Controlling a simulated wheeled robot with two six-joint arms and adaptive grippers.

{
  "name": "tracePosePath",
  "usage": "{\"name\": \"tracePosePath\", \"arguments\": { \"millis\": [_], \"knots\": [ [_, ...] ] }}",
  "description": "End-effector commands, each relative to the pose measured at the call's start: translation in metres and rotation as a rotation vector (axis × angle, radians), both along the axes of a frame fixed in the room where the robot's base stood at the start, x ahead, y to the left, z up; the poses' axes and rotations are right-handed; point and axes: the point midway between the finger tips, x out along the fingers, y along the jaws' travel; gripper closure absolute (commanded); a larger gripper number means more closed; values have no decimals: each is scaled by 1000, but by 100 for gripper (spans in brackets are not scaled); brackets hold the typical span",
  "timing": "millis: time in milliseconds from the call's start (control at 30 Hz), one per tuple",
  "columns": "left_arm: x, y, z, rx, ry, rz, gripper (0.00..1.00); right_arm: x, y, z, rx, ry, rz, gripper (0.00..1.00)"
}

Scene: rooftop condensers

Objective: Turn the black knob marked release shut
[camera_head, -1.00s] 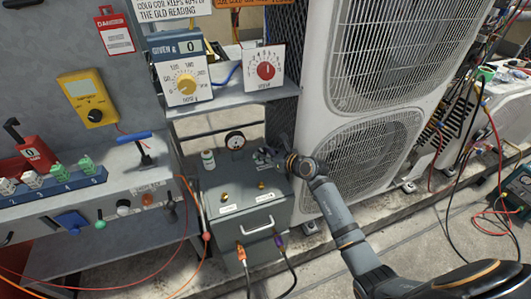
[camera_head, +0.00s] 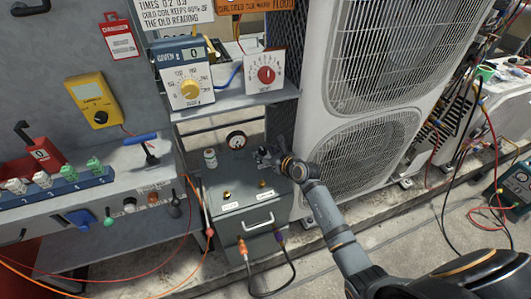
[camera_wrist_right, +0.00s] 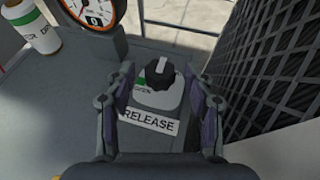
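The black knob (camera_wrist_right: 159,75) sits on a pale rounded base with a small green mark, on the grey box top (camera_head: 215,180). A white label (camera_wrist_right: 150,121) reading RELEASE lies in front of it in the right wrist view. My right gripper (camera_wrist_right: 160,88) is open, with one finger on each side of the knob and its base. Gaps show between the fingers and the knob, and I see no contact. In the head view my right gripper (camera_head: 266,157) is over the back right of the box top and hides most of the knob. My left gripper is not in view.
A round gauge (camera_head: 236,140) and a white bottle (camera_head: 210,158) stand at the back of the box top. Two brass fittings (camera_head: 227,194) are nearer the front. A white condenser (camera_head: 350,130) and dark mesh (camera_wrist_right: 265,85) are close on the right.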

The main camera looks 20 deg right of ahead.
Motion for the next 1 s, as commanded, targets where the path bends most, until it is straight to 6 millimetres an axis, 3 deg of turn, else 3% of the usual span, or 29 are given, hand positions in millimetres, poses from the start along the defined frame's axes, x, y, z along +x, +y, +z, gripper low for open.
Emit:
{"name": "tracePosePath", "arguments": {
  "millis": [267,700,1000],
  "knots": [
    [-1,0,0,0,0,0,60,-12,-5,4,-4,0,-1,46],
    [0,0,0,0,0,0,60,-96,-31,40,-7,1,0,46],
    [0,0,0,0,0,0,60,-106,-33,46,0,0,1,46]
  ]
}}
